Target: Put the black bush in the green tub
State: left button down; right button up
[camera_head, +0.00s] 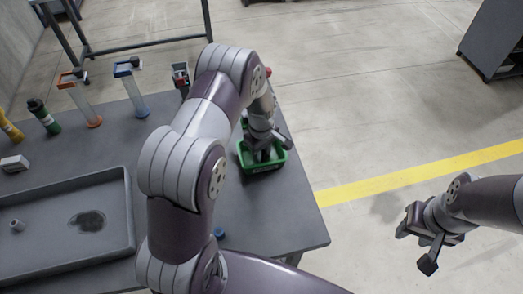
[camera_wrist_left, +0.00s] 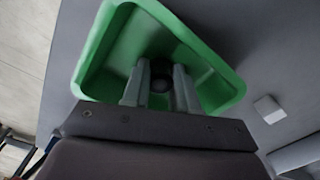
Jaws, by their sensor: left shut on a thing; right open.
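The green tub (camera_head: 262,167) stands near the right edge of the grey table in the head view. It also shows in the left wrist view, where its wall (camera_wrist_left: 222,92) surrounds the fingers. My left gripper (camera_head: 262,152) points down over the tub. In the left wrist view my left gripper (camera_wrist_left: 161,84) is shut on the dark, round black bush (camera_wrist_left: 161,82), which shows between the fingers against the tub's inside. How high the bush is above the tub floor I cannot tell. My right gripper (camera_head: 413,242) is open and empty, off the table to the right.
A grey tray (camera_head: 122,215) lies at the left with a small grey part (camera_head: 17,226) and a dark patch. Bottles (camera_head: 42,116) and coloured stands (camera_head: 131,86) line the back. A small blue part (camera_head: 219,233) lies near the front edge. My left arm hides the middle.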

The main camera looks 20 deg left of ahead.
pick_arm(q)
jog(key=shift+f, duration=0.15)
jog(key=c, duration=0.9)
grip_release()
notch_tip(320, 180, up, 12)
jog(key=b, duration=0.1)
jog(key=s+d+r+m, duration=0.1)
jog(key=s+m, duration=0.3)
jog(key=s, duration=0.1)
jog(key=s+d+r+m+t, duration=0.1)
jog(key=s+d+m, duration=0.1)
jog(key=s+m, duration=0.2)
jog(key=s+d+r+m, duration=0.1)
jog(key=s+r+m, duration=0.1)
jog(key=s+m, duration=0.3)
jog(key=shift+s+d, duration=0.2)
jog(key=shift+s, duration=1.4)
